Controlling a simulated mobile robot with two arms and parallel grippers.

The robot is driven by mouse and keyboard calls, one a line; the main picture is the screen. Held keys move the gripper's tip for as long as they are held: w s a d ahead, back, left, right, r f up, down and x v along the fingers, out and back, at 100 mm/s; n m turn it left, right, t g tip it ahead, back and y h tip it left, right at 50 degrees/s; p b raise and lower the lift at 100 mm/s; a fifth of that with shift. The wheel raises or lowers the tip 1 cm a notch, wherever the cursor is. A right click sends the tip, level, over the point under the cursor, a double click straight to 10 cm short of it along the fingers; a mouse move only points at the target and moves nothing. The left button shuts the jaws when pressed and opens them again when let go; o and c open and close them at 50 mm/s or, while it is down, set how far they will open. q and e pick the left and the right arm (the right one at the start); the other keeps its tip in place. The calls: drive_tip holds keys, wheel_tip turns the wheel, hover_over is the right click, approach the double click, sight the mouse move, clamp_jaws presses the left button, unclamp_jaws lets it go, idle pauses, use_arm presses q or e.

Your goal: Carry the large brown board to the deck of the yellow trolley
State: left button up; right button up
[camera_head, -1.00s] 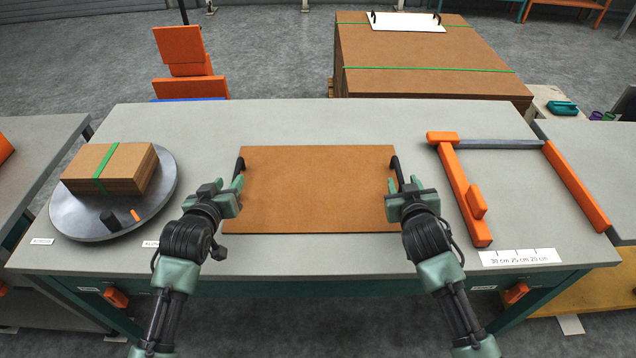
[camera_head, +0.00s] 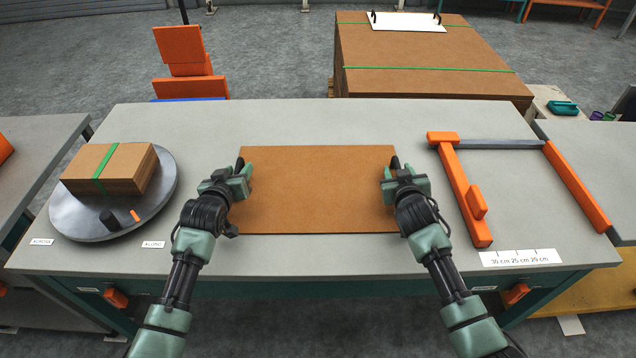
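The large brown board (camera_head: 318,190) lies flat on the grey table, with a dark handle at each short end. My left gripper (camera_head: 244,172) is at the board's left handle (camera_head: 240,163), with its fingers close beside it. My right gripper (camera_head: 391,172) is at the right handle (camera_head: 395,162) in the same way. The hands cover most of both handles, so I cannot tell whether the fingers are closed on them. A yellow surface (camera_head: 592,296) shows low at the right, beyond the table's end; I cannot tell whether it is the trolley's deck.
A round grey turntable (camera_head: 72,212) at the left of the grey table (camera_head: 300,262) bears a strapped stack of small boards (camera_head: 125,170). An orange and grey frame (camera_head: 466,195) lies at the right. A big strapped board stack (camera_head: 425,60) stands behind.

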use_arm(q)
clamp_jaws()
use_arm(e)
clamp_jaws()
idle(0.9)
